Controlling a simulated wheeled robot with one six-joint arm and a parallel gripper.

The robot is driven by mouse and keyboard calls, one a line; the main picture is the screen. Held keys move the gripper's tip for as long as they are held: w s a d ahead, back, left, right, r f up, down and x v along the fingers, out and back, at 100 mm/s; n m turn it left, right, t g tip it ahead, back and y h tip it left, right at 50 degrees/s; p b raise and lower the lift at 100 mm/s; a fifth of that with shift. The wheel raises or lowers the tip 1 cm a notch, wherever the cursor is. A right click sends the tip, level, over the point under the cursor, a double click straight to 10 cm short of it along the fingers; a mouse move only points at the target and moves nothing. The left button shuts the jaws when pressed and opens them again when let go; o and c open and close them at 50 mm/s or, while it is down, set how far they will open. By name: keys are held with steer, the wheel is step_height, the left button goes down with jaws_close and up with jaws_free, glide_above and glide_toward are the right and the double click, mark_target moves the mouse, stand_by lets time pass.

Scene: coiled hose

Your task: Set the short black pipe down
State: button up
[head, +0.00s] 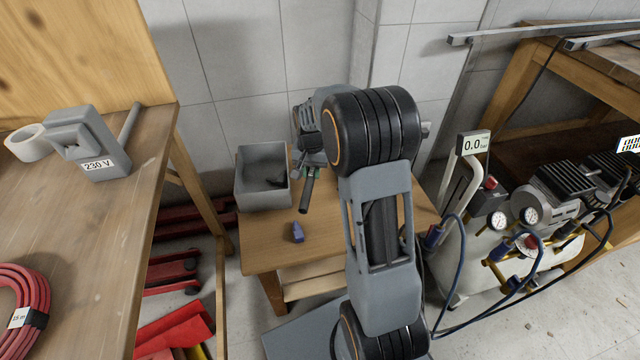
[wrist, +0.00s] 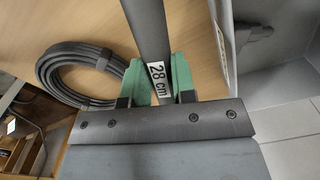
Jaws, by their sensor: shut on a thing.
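The short black pipe (wrist: 150,35) carries a white "28 cm" label in the wrist view. My gripper (wrist: 164,82) has green fingers, one on each side of the pipe at the label, and is shut on it. In the head view, my gripper (head: 311,173) is over the back of the small wooden table (head: 262,243), right of the grey bin. The pipe (head: 304,198) points from it toward the table's front. I cannot tell whether the pipe touches the tabletop. My arm hides the table's right part.
The grey bin (head: 262,203) has something dark inside. A small blue-purple object (head: 298,232) lies near the table's front. A coiled black hose (wrist: 75,68) lies on wood in the wrist view. A compressor (head: 525,235) stands right; a workbench (head: 85,200) is left.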

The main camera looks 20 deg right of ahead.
steer(key=b, duration=0.2)
glide_above(320, 187)
step_height(320, 187, down, 5)
steer(key=shift+a+f, duration=0.15)
steer(key=shift+f, duration=0.05)
steer(key=shift+w+f+b, duration=0.1)
steer(key=shift+f+b, duration=0.6)
steer(key=shift+f, duration=1)
steer(key=shift+f, duration=0.15)
steer(key=o, duration=0.9)
step_height(320, 187, up, 12)
steer(key=p, duration=0.4)
steer(key=s+a+r+n+t, duration=0.1)
steer(key=s+a+r+n, duration=0.2)
steer(key=s+a+r, duration=0.55)
steer(key=s+n, duration=0.1)
steer(key=s, duration=0.3)
steer(key=s+a+f+n+t, duration=0.1)
steer(key=s, duration=0.4)
steer(key=s+a+n, duration=0.1)
steer(key=s, duration=0.4)
steer(key=shift+a+f+n+t+p, duration=0.2)
steer(key=shift+f+n+t+p, duration=0.1)
steer(key=shift+f+n+t, duration=0.1)
